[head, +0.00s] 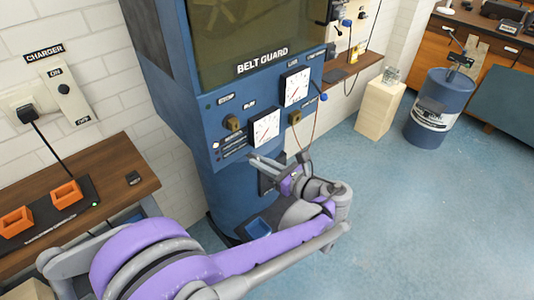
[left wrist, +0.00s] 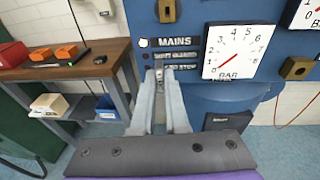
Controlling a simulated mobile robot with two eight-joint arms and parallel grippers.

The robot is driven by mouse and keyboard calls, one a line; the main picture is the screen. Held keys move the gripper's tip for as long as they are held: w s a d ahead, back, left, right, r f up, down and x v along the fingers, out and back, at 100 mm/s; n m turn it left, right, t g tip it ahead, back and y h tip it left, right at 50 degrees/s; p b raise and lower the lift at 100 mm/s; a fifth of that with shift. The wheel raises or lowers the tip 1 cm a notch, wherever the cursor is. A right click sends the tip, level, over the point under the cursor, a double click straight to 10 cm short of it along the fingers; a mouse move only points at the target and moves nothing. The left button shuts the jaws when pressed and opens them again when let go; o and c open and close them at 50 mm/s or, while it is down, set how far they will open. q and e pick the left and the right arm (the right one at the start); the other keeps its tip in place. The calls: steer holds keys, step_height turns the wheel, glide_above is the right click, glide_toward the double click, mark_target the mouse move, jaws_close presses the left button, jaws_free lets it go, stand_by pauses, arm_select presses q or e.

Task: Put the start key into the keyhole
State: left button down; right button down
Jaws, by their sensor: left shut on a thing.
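My left gripper (head: 265,165) reaches in front of the blue machine's panel, below the round-dial gauges. In the left wrist view its two fingertips (left wrist: 160,76) are nearly together, pointing at the panel under the MAINS label. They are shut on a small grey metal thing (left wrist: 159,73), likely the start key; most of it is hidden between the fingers. I cannot tell whether it touches the panel. My right gripper is not in view.
A thin cable hangs at the machine's right. A wooden bench (head: 115,165) with orange holders (head: 66,194) stands at left. The blue floor (head: 340,210) at right is open.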

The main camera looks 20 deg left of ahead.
arm_select(q)
steer(key=r, duration=0.1)
steer(key=d+r+t, duration=0.1)
steer(key=r, duration=0.1)
steer(key=r+m+t+y, duration=0.1)
steer(key=r, duration=0.1)
steer(key=shift+d+r, duration=0.15)
steer(key=shift+d, duration=0.25)
steer(key=shift+x, duration=2.85)
steer(key=shift+b, duration=0.3)
steer(key=shift+x, duration=1.45)
steer(key=c, duration=0.8)
jaws_free()
steer(key=shift+r, duration=0.1)
steer(key=shift+c, duration=0.2)
